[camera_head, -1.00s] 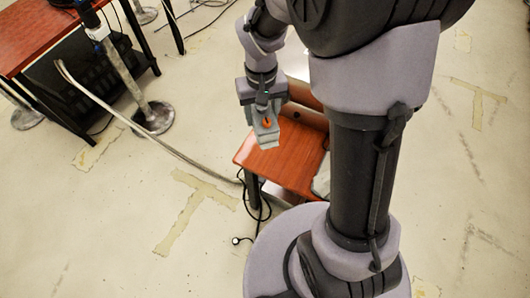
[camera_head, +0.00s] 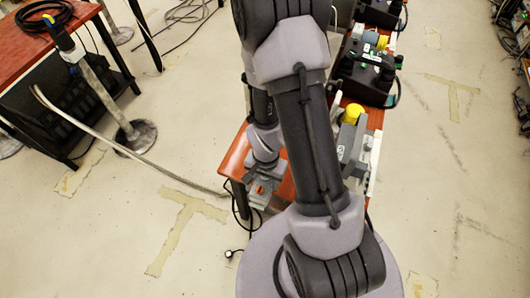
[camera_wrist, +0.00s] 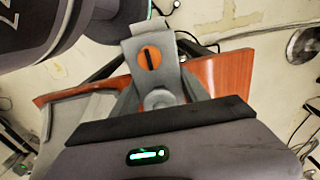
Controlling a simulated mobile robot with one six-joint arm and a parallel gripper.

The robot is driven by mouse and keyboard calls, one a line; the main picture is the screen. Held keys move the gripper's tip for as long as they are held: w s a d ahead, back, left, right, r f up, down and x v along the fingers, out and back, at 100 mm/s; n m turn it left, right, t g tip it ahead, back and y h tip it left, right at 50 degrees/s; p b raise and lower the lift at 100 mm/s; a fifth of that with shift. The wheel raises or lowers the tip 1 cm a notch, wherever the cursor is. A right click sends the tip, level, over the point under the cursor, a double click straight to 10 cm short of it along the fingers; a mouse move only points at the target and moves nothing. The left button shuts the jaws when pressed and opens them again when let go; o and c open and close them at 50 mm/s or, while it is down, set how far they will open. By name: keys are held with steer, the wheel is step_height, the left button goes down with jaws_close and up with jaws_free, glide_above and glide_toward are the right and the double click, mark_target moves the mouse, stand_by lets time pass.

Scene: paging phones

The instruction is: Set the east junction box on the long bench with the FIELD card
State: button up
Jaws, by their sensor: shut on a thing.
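My gripper (camera_head: 258,192) is low over the near left end of a long red-brown bench (camera_head: 234,160). It is shut on a small grey thing (camera_wrist: 165,28) with an orange, black-barred spot, seen close up in the wrist view. My gripper body covers much of it, and I cannot read any marking that names it the east junction box. Whether it touches the bench top (camera_wrist: 225,75) is unclear. No FIELD card can be made out. My arm hides the middle of the bench.
On the bench stand a grey device with a yellow top (camera_head: 353,114) and a black device (camera_head: 364,73). A red-brown table (camera_head: 62,40) with a coiled cable (camera_head: 45,14) is at the upper left. A post (camera_head: 106,92) and loose cables stand near it.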

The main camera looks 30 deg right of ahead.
steer(key=w+d, duration=0.2)
steer(key=w, duration=0.1)
steer(key=w+d+b, duration=0.1)
steer(key=w+d, duration=0.1)
steer(key=w, duration=0.2)
steer(key=w+d+f+b, duration=0.1)
steer(key=w+d, duration=0.1)
steer(key=w, duration=0.2)
steer(key=shift+d+f, duration=0.1)
steer(key=shift+w+d+f, duration=0.15)
steer(key=shift+w+f, duration=0.05)
steer(key=shift+w, duration=0.05)
steer(key=shift+f+b, duration=1)
steer(key=shift+f, duration=0.55)
steer(key=shift+f, duration=0.2)
steer(key=o, duration=1.6)
steer(key=shift+r, duration=0.1)
steer(key=shift+c, duration=0.2)
